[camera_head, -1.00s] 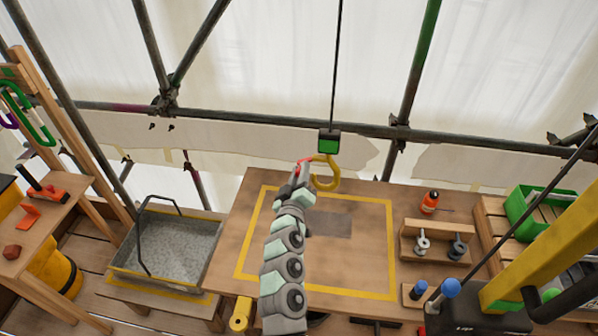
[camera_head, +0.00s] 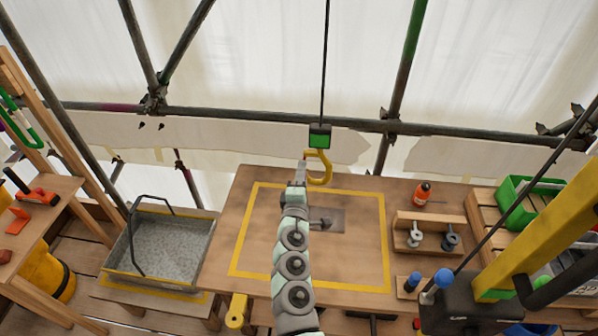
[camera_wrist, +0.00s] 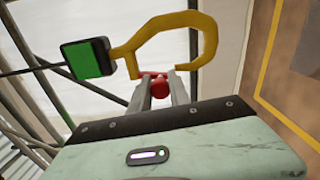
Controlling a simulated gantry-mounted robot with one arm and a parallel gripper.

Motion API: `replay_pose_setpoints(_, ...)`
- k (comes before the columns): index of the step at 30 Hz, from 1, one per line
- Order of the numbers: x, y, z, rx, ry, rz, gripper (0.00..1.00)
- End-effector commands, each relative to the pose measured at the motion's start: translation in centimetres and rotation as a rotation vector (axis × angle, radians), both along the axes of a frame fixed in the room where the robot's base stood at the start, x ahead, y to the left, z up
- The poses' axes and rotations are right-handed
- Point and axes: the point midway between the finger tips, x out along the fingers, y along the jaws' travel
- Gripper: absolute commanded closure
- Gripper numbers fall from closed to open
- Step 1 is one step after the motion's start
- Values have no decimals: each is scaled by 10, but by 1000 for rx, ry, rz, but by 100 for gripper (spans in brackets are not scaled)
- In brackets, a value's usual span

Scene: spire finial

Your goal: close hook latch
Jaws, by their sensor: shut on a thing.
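The yellow crane hook (camera_head: 321,176) hangs from a black and green block (camera_head: 320,136) on a cable, above the far part of the table. In the wrist view the hook (camera_wrist: 207,38) curves over my fingertips, with its block (camera_wrist: 87,59) at left. A red rounded latch part (camera_wrist: 158,86) sits between my two fingers, just below the hook's mouth. My gripper (camera_wrist: 160,91) is shut on it. In the head view my gripper (camera_head: 303,172) is at the hook's left side. Whether the latch spans the hook's mouth is hard to tell.
The wooden table (camera_head: 255,270) with a yellow outline lies below. A metal tray (camera_head: 160,250) stands at left. An orange bottle (camera_head: 422,193), a wooden rack (camera_head: 425,230) and a green bin (camera_head: 525,205) are at right. Scaffold tubes cross behind the hook.

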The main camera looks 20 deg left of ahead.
Motion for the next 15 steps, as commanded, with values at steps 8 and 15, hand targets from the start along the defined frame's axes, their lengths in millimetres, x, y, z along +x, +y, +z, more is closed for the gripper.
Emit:
replay_pose_setpoints(8, 1, -4, 1, -133, -29, 2, 100)
replay_pose_setpoints(15, 1, -6, 1, -178, -40, 1, 100)
